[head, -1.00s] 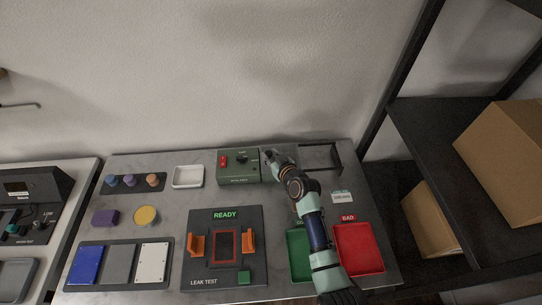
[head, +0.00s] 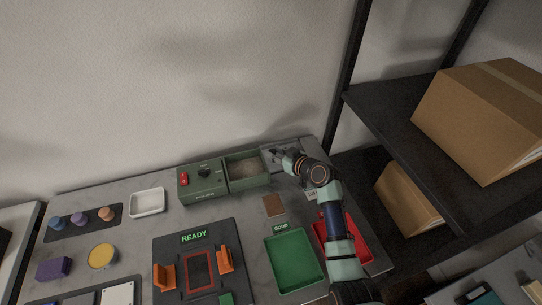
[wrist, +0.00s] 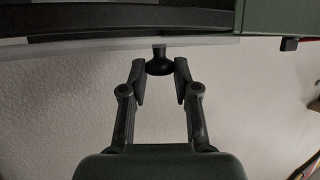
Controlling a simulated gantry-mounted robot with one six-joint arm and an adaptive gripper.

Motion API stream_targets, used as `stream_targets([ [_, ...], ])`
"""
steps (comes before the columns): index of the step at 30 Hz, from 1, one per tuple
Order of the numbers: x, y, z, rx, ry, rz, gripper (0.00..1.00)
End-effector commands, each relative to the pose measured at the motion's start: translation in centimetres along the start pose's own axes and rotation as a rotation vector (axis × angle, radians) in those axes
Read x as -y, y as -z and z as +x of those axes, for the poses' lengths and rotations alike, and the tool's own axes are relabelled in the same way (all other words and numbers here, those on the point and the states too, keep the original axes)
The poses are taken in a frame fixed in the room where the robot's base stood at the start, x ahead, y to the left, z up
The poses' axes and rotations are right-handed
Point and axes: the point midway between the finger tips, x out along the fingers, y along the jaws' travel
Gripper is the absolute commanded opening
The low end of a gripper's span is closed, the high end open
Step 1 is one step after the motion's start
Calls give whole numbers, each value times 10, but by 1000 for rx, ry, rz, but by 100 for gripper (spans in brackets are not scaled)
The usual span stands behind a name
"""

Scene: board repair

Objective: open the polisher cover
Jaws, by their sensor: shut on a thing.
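The polisher (head: 203,184) is a green box with a red switch and a black knob, in the head view at the back of the bench. Its green bin (head: 247,172) to the right stands open, with a brownish, grainy inside showing. The grey cover (head: 293,145) sits to the right of the bin, partly hidden by my arm. My gripper (head: 275,153) is at the cover's left part. In the wrist view my gripper (wrist: 160,80) has its fingers on both sides of the cover's small black knob (wrist: 160,64) and is shut on it.
A brown square piece (head: 273,205) lies in front of the bin. The green GOOD tray (head: 295,260) and the red BAD tray (head: 357,246) stand nearer, the red one partly behind my arm. The leak tester (head: 194,262) is at front left. A dark shelf with boxes (head: 475,120) stands right.

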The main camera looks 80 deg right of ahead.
Motion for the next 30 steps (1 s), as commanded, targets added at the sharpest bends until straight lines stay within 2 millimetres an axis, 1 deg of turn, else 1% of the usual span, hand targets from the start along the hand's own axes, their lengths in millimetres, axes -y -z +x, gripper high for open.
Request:
stream_targets([
  [2, 0, -1, 0, 2, 1, 0, 0],
  [3, 1, -1, 0, 2, 1, 0, 32],
  [7, 1, 0, 0, 2, 1, 0, 53],
  [16, 1, 0, -1, 1, 0, 0, 54],
  [19, 0, 0, -10, -1, -1, 0, 54],
  [20, 0, 0, -15, -1, -1, -1, 54],
  [23, 0, -1, -38, -1, -3, 0, 54],
  [27, 0, 0, -74, -1, -3, 0, 54],
  [30, 0, -1, -96, 1, -2, 0, 54],
])
